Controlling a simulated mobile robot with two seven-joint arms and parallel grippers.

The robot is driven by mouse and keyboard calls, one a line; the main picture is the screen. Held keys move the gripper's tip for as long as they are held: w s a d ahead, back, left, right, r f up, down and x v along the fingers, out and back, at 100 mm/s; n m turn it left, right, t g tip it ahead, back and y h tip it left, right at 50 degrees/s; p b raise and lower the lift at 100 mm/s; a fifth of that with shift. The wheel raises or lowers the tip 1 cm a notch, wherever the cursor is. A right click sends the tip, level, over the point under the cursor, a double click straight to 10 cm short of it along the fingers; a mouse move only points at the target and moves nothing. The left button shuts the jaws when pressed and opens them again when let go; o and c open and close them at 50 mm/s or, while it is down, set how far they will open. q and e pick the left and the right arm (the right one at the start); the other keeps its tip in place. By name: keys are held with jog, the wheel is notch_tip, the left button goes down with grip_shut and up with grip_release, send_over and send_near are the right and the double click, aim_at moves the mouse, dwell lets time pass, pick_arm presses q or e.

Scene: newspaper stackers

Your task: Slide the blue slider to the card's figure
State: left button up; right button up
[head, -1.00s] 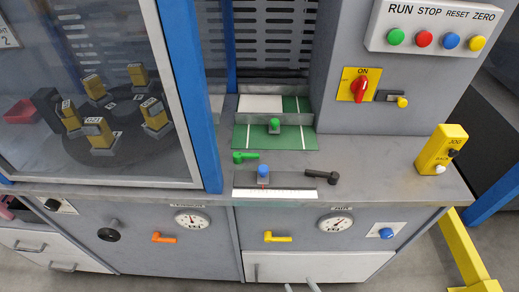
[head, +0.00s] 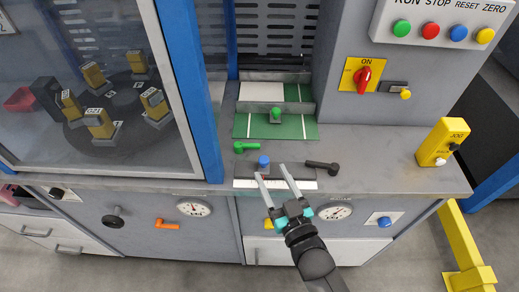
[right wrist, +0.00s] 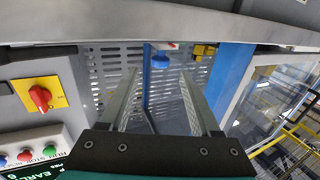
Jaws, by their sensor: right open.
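The blue slider (head: 263,162) is a small blue knob at the left part of a grey plate on the counter's front. It also shows in the right wrist view (right wrist: 160,60), beyond and between the fingertips. A white scale strip (head: 243,184) runs along the plate's front edge; its marks are too small to read and my fingers cover part of it. My right gripper (head: 270,171) is open and empty, its fingertips just in front of the slider and apparently apart from it. I cannot make out a card with a readable figure. My left gripper is not in view.
Behind is a green board (head: 295,128) with a green knob (head: 276,113). A blue post (head: 195,100) stands left, a yellow jog box (head: 442,142) right.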

jog(key=b+x, duration=0.1)
jog(key=x, duration=0.8)
grip_shut()
dwell(0.4)
dwell(1.0)
